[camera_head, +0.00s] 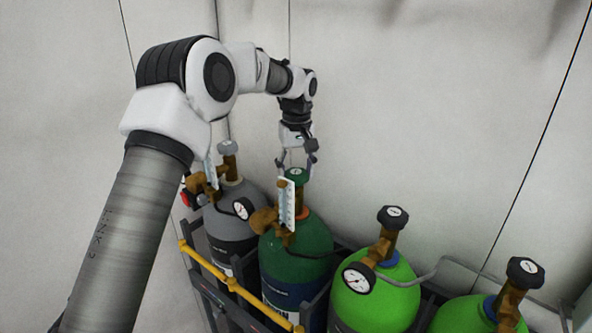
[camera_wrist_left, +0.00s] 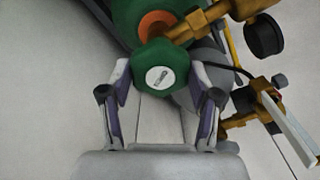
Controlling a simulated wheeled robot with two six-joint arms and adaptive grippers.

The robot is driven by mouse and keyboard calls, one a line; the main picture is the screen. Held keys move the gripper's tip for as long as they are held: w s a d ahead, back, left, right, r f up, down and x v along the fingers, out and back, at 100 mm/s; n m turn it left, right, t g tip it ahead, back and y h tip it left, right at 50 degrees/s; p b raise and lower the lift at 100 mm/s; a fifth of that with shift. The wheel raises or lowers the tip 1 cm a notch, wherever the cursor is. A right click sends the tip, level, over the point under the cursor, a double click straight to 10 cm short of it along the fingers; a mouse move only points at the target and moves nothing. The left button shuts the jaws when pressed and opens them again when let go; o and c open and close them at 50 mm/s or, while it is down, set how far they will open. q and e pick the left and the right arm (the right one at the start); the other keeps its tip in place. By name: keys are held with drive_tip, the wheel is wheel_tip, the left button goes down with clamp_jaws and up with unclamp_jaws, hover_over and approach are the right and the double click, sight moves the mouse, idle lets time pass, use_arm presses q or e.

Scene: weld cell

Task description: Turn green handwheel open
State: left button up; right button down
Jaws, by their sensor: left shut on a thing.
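The green handwheel (camera_head: 296,175) sits on top of the valve of the dark green cylinder (camera_head: 300,248). In the left wrist view the green handwheel (camera_wrist_left: 160,77) has a pale round label on its face. My left gripper (camera_head: 296,162) comes down on it from above. In the left wrist view the fingers of my left gripper (camera_wrist_left: 160,80) stand on both sides of the wheel and are shut on it. My right gripper is in neither view.
A grey cylinder (camera_head: 230,222) stands to the left and bright green cylinders (camera_head: 375,303) to the right, each with brass valves and gauges. A yellow rail (camera_head: 235,288) runs along the front of the rack. Pale walls stand close behind.

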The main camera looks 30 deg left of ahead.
sight(296, 171)
use_arm(q)
drive_tip(key=shift+s+f+n, duration=0.1)
drive_tip(key=shift+f+n, duration=0.1)
drive_tip(key=shift+n, duration=0.1)
drive_tip(key=o, duration=1.2)
drive_tip(key=shift+c, duration=0.2)
drive_tip(key=shift+r, duration=0.15)
wheel_tip(296, 171, up, 12)
drive_tip(key=shift+w, duration=0.2)
